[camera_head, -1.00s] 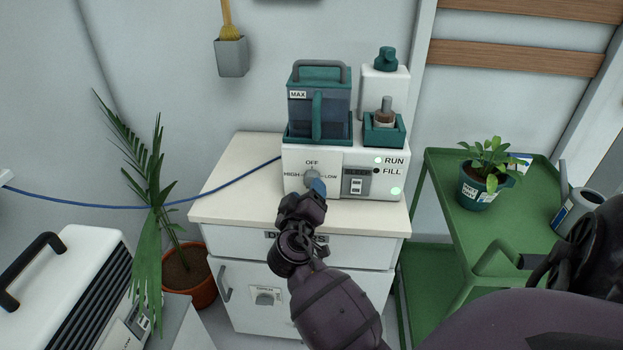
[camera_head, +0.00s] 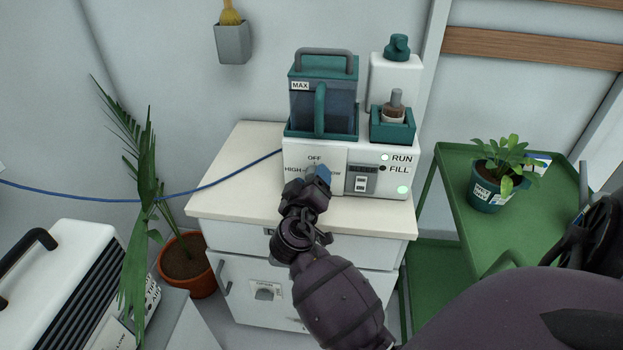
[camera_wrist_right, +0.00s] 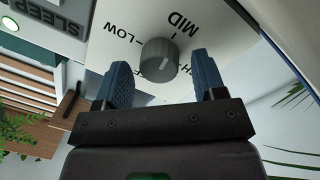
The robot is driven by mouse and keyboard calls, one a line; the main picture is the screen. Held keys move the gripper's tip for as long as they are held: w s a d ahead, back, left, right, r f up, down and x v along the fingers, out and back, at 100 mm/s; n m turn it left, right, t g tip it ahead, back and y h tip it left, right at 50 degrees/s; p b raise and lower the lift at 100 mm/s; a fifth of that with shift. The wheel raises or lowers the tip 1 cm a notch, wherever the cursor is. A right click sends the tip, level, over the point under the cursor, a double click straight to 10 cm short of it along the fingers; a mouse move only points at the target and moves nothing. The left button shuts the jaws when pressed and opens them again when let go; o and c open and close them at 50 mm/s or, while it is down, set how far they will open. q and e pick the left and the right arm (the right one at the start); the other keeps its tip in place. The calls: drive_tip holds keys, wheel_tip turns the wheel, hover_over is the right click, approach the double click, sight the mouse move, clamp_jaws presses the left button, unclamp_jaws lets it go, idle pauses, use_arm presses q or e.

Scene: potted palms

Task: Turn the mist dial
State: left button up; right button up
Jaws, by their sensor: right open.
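The mist dial (camera_wrist_right: 159,60) is a round grey knob on the white front panel of the mister unit (camera_head: 296,152). In the right wrist view its white mark points down the picture, toward a partly hidden label; LOW, MID and part of HIGH show around it. In the head view the dial is largely hidden by my gripper, with OFF above it. My right gripper (camera_wrist_right: 162,66) is open, its blue fingers on either side of the dial with gaps showing. In the head view this gripper (camera_head: 318,174) is at the panel. My left gripper is not in view.
The unit stands on a white cabinet (camera_head: 235,170) and carries a teal tank (camera_head: 322,105) and a white bottle (camera_head: 392,80). RUN and FILL lights are to the dial's right. A blue hose (camera_head: 230,182) runs left. A green cart (camera_head: 455,175) stands right, a potted palm (camera_head: 185,262) left.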

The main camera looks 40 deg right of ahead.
drive_tip(key=shift+c, duration=0.5)
drive_tip(key=c, duration=0.8)
drive_tip(key=shift+f+m+b, duration=0.25)
drive_tip(key=shift+m+b, duration=0.25)
drive_tip(key=shift+b, duration=0.05)
drive_tip(key=shift+r+m, duration=0.3)
drive_tip(key=o, duration=0.9)
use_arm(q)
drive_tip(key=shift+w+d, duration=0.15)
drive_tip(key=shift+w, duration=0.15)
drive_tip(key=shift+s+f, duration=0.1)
